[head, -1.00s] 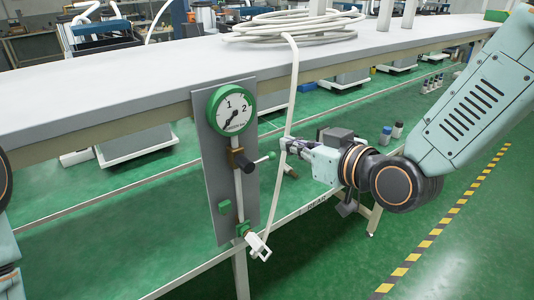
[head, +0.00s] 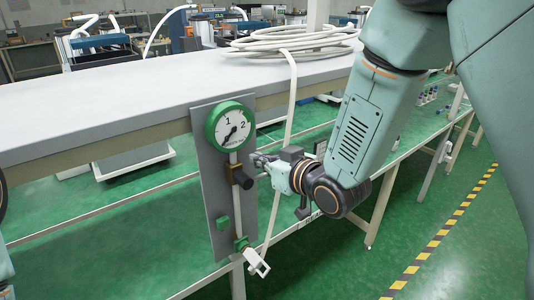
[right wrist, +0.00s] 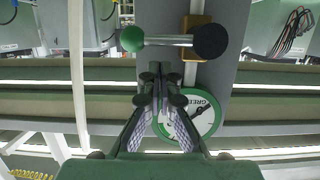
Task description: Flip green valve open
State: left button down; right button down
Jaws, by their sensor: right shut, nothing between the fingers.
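The valve has a dark round hub (head: 241,178) on a grey upright panel (head: 213,190), below a green-rimmed gauge (head: 230,127). In the right wrist view its metal lever (right wrist: 168,40) runs sideways from the black hub (right wrist: 210,42) to a green ball (right wrist: 132,39); a brass body (right wrist: 194,30) sits behind the hub. My right gripper (head: 262,161) is shut and empty, close to the right of the hub; the lever cannot be made out there. Its fingertips (right wrist: 160,75) point at the lever, with a visible gap in the picture. My left gripper is out of view.
A white hose (head: 284,150) hangs from the coil (head: 290,40) on the bench (head: 120,100) and passes behind my right gripper. A green block (head: 223,223) and a white fitting (head: 257,263) are lower on the panel. The floor to the right is open.

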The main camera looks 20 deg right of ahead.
jog(key=shift+s+d+f, duration=0.2)
jog(key=shift+s+f, duration=0.1)
jog(key=shift+f, duration=0.2)
jog(key=shift+s+d+f+m, duration=0.3)
jog(key=shift+s+d+f, duration=0.05)
jog(key=shift+s+f, duration=0.15)
jog(key=shift+w+a+f, duration=0.1)
jog(key=shift+w, duration=0.05)
